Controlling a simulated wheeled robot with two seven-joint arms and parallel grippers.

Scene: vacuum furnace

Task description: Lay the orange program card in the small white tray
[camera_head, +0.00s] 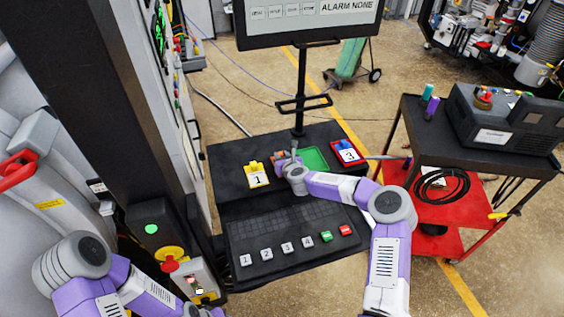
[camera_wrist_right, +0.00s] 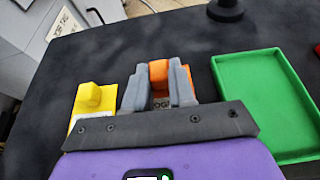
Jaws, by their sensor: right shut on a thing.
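The orange program card (camera_wrist_right: 159,72) has a raised orange grip, which stands between the fingers of my right gripper (camera_wrist_right: 158,84). The gripper is shut on this grip; part of the card below shows, with dark lettering. In the head view the right gripper (camera_head: 286,159) is over the black console's upper deck, and only a little of the orange card (camera_head: 277,156) shows beside it. I see no white tray; a small rectangular tray with a raised rim is green (camera_head: 325,152), empty, just right of the gripper. It also shows in the wrist view (camera_wrist_right: 270,95). My left gripper is out of view.
A monitor pole (camera_head: 301,90) rises behind. The keyboard panel (camera_head: 290,232) is in front.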

